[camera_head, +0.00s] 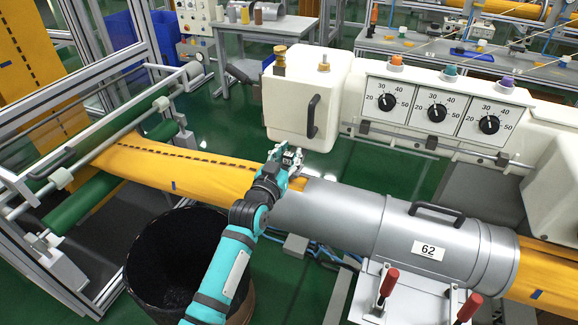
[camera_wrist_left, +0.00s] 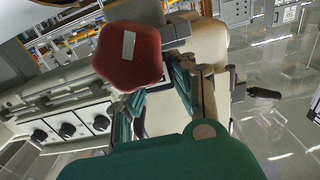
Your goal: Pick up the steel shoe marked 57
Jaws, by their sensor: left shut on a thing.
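No label 57 shows in either view. A steel shoe (camera_head: 365,222) with a black top handle sits around the yellow felt tube at right in the head view, and its label (camera_head: 428,251) reads 62. My left gripper (camera_head: 287,156) is above the yellow felt, left of this shoe and apart from its handle. In the left wrist view, a dark red, many-sided piece (camera_wrist_left: 140,72) with a pale stripe is at its fingertips. My left gripper is shut on it, though its exact grip is partly hidden. My right gripper is not in view.
A white machine box (camera_head: 290,95) and a dial panel (camera_head: 436,105) stand behind the tube. A black bin (camera_head: 150,285) is below my left arm. Red-handled clamps (camera_head: 388,284) stand in front of the shoe. Yellow felt (camera_head: 180,167) runs left over rollers.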

